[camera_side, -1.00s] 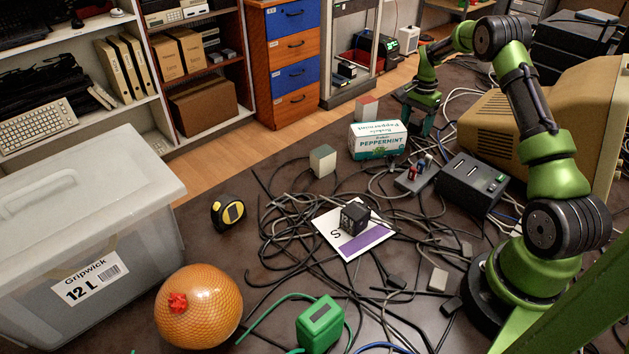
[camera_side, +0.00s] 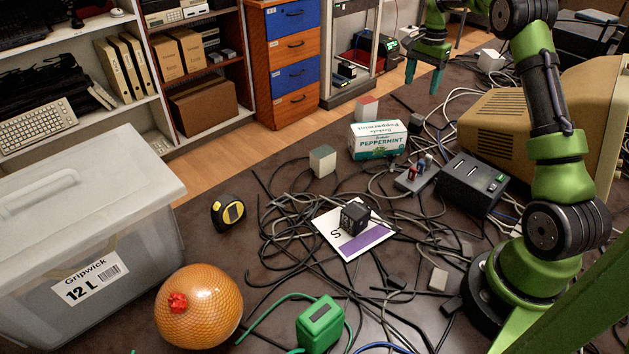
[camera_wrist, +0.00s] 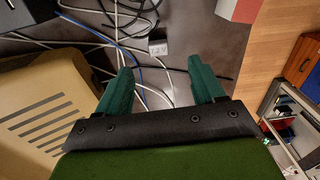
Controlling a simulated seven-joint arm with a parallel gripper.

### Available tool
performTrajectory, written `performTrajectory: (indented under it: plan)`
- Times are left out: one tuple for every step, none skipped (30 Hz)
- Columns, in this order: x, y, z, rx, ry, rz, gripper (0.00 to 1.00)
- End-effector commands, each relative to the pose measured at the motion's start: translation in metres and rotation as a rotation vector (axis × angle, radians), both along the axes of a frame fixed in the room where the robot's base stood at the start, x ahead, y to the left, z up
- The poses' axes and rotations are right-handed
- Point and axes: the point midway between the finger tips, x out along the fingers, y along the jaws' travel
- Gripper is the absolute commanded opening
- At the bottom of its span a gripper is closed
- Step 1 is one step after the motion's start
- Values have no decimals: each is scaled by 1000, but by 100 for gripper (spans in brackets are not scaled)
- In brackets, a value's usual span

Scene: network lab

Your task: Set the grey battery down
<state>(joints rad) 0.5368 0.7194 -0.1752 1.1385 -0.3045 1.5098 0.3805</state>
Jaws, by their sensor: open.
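My gripper (camera_side: 435,84) is open and empty, raised above the far part of the table in the side view. In the wrist view its two green fingers (camera_wrist: 167,87) are apart with nothing held between them. A small dark block with a pale face (camera_wrist: 158,47) lies on the table just beyond the fingertips in the wrist view.
A beige monitor (camera_side: 500,130) is on the right. Loose cables cover much of the table. A dark cube (camera_side: 354,216) sits on a white and purple card (camera_side: 364,243).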

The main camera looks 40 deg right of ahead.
Motion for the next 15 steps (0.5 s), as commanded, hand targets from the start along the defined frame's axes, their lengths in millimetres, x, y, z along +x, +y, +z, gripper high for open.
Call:
performTrajectory:
  plan:
    - [2, 18, 17, -4, -31, 45, 68]
    - [2, 29, 27, -7, -50, 76, 68]
    - [2, 47, 41, -11, -77, 123, 68]
    - [0, 61, 52, -16, -101, 163, 68]
    - [-2, 77, 62, -19, -124, 204, 68]
    - [-6, 98, 75, -25, -156, 262, 68]
    - [-11, 114, 84, -30, -180, 305, 68]
    - [-16, 129, 93, -36, -204, 349, 68]
    - [-23, 150, 103, -45, -237, 406, 68]
    - [-30, 165, 109, -51, -259, 450, 68]
    - [-38, 181, 115, -57, -284, 492, 68]
    - [-48, 200, 121, -66, -315, 550, 68]
    - [-57, 214, 126, -75, -339, 592, 68]
    - [-66, 228, 129, -83, -362, 635, 68]
    - [-80, 246, 132, -95, -392, 692, 68]
